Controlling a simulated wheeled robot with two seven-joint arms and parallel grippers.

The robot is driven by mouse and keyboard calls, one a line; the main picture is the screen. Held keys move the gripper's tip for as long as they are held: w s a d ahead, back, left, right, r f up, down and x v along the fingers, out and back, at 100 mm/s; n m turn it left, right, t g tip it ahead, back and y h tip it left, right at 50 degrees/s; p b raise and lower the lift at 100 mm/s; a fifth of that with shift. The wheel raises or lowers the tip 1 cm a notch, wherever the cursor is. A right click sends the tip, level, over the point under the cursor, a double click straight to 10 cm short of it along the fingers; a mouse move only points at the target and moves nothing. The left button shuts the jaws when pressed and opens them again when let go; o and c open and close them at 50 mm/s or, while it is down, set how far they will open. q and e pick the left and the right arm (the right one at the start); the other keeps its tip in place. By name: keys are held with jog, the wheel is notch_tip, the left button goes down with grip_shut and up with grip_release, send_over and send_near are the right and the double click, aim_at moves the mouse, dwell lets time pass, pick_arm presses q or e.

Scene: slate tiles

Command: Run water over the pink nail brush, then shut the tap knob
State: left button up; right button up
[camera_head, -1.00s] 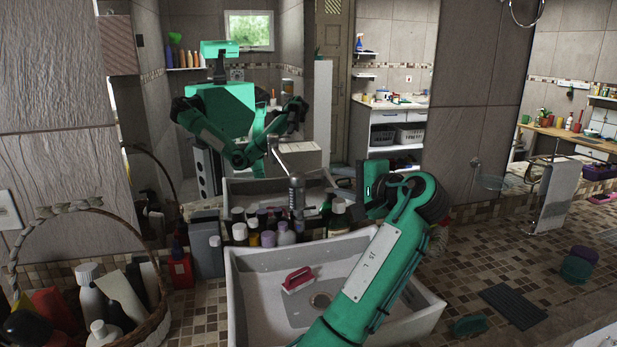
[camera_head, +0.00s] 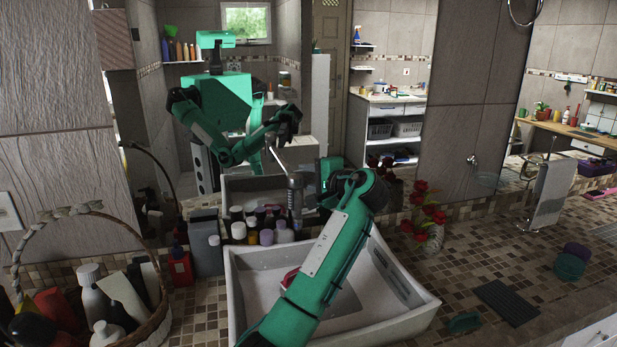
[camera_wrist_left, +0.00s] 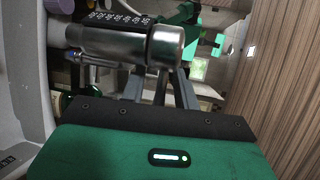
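The pink nail brush (camera_head: 289,278) lies in the white sink (camera_head: 245,262), mostly hidden behind my left arm. The grey metal tap (camera_head: 296,198) stands at the back of the sink. My left gripper (camera_head: 318,185) is just right of the tap in the head view. In the left wrist view the tap's chrome body (camera_wrist_left: 115,42) and rounded chrome end (camera_wrist_left: 165,45) lie across my gripper's grey fingers (camera_wrist_left: 168,88). The fingertips are hidden there, so I cannot tell their opening or contact. No water stream is visible. My right gripper shows in neither view directly.
Several bottles (camera_head: 265,237) crowd left of the tap. A wicker basket (camera_head: 150,330) of bottles stands at the left. Red flowers (camera_head: 427,215) stand behind the sink's right. A dark ribbed mat (camera_head: 508,302) lies on the tiled counter. A mirror behind reflects me.

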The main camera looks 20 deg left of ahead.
pick_arm(q)
grip_shut()
jog(key=m+t+h+p, duration=0.2)
jog(key=m+h+p, duration=0.1)
jog(key=s+d+m+t+h+p, duration=0.1)
jog(key=t+p, duration=0.1)
jog(key=shift+s+r, duration=0.1)
jog(key=shift+r, duration=0.05)
jog(key=shift+s+d+m+t+h+p, duration=0.15)
jog(key=shift+m+t+h+p, duration=0.3)
jog(key=shift+m+h, duration=0.3)
jog(key=shift+f, duration=0.2)
jog(key=shift+o, duration=0.4)
grip_release()
